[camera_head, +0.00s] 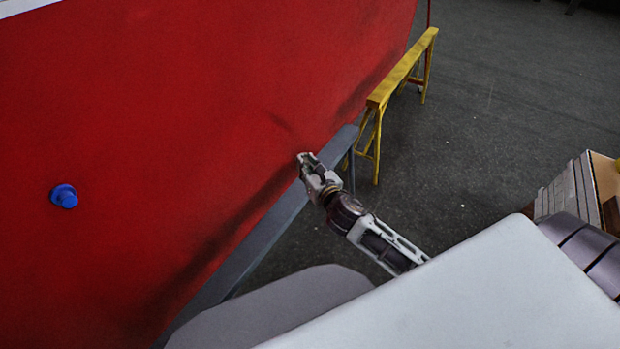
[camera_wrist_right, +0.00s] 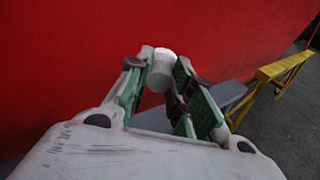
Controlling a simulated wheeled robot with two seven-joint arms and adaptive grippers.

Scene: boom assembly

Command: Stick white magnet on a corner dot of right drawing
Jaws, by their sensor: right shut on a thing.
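The white magnet (camera_wrist_right: 161,72) is held between the fingers of my right gripper (camera_wrist_right: 160,85) in the right wrist view. It faces the red panel; I cannot tell whether it touches it. In the head view my right gripper (camera_head: 308,168) is close to the red panel (camera_head: 180,120), above its lower edge. The magnet is hard to make out there. A blue magnet (camera_head: 64,196) is on the panel at the left. My left gripper is not in view.
A grey beam (camera_head: 255,245) runs along the panel's lower edge below my right gripper. A yellow trestle (camera_head: 402,70) stands behind it; it also shows in the right wrist view (camera_wrist_right: 283,66). Stacked boxes (camera_head: 575,190) are at the right. The dark floor between is open.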

